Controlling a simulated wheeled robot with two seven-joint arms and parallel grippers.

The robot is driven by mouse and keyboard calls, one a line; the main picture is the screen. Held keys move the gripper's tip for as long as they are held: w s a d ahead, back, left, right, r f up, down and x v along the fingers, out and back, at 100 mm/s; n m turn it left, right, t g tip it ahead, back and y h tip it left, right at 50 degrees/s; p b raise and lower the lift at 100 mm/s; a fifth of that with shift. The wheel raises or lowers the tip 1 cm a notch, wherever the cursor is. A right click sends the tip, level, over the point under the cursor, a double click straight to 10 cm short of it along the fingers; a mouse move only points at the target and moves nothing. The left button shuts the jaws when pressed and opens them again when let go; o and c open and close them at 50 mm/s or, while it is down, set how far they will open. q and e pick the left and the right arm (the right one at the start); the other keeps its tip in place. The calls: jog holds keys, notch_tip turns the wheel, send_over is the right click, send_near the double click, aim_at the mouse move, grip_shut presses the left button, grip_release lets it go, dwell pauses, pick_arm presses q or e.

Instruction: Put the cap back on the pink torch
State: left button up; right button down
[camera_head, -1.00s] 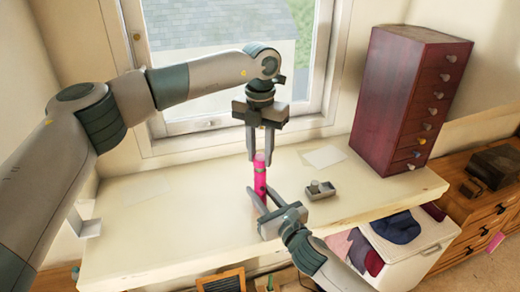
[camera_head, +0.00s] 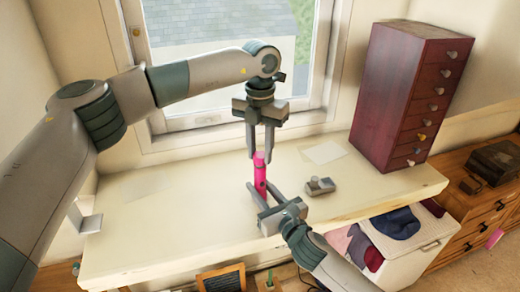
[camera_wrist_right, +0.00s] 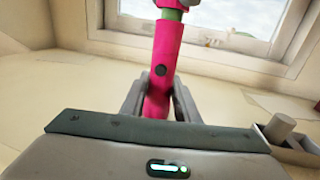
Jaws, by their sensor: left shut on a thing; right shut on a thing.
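The pink torch (camera_head: 260,181) stands upright above the desk, with a dark round button that shows in the right wrist view (camera_wrist_right: 161,71). My right gripper (camera_head: 264,190) is shut on its lower body. The pink cap (camera_head: 259,158) is at the torch's top, between the fingers of my left gripper (camera_head: 260,153), which is shut on it from above. In the right wrist view, a short green band (camera_wrist_right: 170,14) shows between the torch body and the pink cap (camera_wrist_right: 174,3). The cap's upper part is out of that view. I cannot tell how firmly it sits.
A small grey holder (camera_head: 320,187) with a short peg lies on the desk (camera_head: 180,220), right of the torch. A paper sheet (camera_head: 324,153) lies behind it. A dark red drawer cabinet (camera_head: 395,100) stands at the back right. The desk's left side is clear.

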pick_arm(q)
jog(key=shift+f, duration=0.4)
